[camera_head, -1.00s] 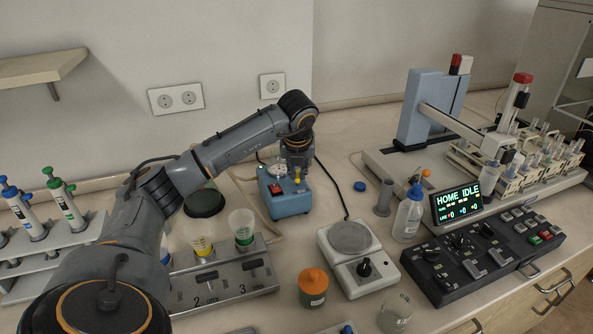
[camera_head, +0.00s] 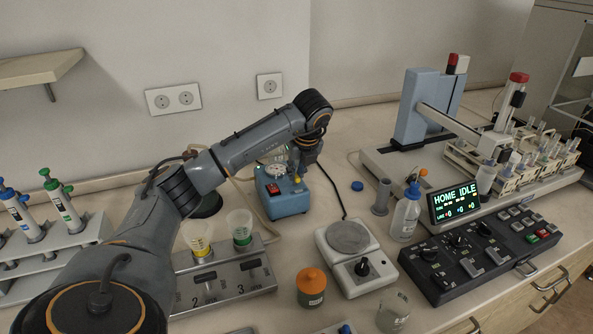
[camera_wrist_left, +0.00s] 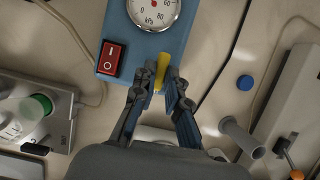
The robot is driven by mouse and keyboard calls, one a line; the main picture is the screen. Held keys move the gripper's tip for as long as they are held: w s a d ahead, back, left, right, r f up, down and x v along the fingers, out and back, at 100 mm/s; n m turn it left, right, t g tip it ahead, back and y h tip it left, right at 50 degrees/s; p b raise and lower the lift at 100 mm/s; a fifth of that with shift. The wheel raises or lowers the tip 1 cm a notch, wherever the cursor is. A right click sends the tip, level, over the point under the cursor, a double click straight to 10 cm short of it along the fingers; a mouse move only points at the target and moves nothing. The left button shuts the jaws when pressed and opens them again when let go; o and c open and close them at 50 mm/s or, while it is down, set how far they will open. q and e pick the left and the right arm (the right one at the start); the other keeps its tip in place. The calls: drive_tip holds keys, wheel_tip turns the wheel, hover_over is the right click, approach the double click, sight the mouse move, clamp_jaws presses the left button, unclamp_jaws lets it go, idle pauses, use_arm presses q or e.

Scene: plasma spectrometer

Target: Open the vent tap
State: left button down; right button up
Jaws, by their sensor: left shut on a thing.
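The blue pump box (camera_head: 288,203) stands on the bench behind the row of devices. It carries a round kPa gauge (camera_wrist_left: 154,10) and a red rocker switch (camera_wrist_left: 110,58). My left gripper (camera_wrist_left: 162,80) is over the box's edge, its fingers close together on the vent tap. The fingers hide where the tap meets the box. The right gripper is in neither view.
A grey cylinder (camera_head: 382,196), blue cap (camera_head: 357,186) and wash bottle (camera_head: 406,214) stand to the right. The numbered station (camera_head: 225,279) with cups is to the left.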

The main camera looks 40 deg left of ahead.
use_arm(q)
drive_tip(key=shift+r, duration=0.1)
drive_tip(key=c, duration=1.4)
unclamp_jaws()
drive_tip(key=shift+o, duration=0.2)
drive_tip(key=v, duration=1.2)
wheel_tip(320, 180, up, 8)
drive_tip(key=p, duration=0.7)
drive_tip(key=shift+p, duration=0.4)
